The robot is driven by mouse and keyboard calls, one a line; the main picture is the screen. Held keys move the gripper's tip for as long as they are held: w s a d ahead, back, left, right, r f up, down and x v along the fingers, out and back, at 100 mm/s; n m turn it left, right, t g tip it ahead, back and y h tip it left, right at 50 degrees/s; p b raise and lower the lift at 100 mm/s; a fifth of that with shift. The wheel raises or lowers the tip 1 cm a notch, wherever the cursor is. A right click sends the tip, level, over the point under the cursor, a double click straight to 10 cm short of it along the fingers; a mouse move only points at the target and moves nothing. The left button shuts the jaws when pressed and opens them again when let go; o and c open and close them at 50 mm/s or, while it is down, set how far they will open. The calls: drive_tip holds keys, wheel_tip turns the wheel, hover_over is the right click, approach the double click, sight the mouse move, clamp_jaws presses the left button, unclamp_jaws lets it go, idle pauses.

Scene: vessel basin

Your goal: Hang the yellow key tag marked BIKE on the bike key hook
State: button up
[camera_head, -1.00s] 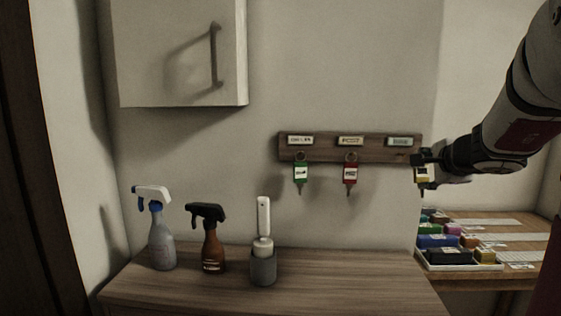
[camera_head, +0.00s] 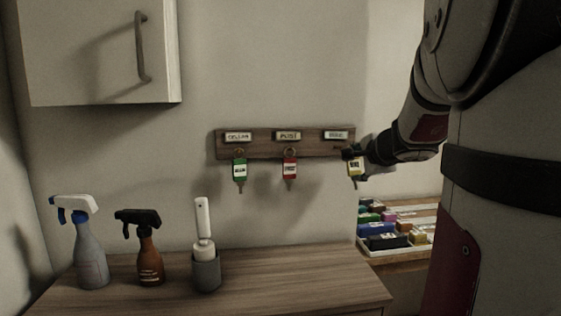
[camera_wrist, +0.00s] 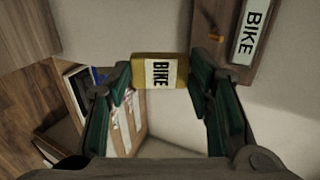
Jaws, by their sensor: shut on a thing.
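The yellow key tag (camera_head: 355,166) marked BIKE is held in my gripper (camera_head: 350,155), just below the right end of the wooden key rack (camera_head: 262,145). In the wrist view the yellow tag (camera_wrist: 160,72) lies between the fingers of my gripper (camera_wrist: 160,88), its BIKE label facing the camera. The BIKE name plate (camera_wrist: 250,32) on the rack (camera_wrist: 212,22) is at the upper right, and the bike key hook (camera_wrist: 216,38), a small orange-brown peg, shows beside it. The tag is apart from the hook in the wrist view. Its ring is hidden.
A green tag (camera_head: 239,169) and a red tag (camera_head: 290,168) hang from the other hooks. Two spray bottles (camera_head: 90,240) and a brush in a grey holder (camera_head: 206,270) stand on the wooden counter (camera_head: 290,280). A tray of coloured boxes (camera_head: 388,240) is behind at right. A cupboard (camera_head: 90,50) hangs upper left.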

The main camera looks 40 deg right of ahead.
drive_tip(key=o, duration=1.6)
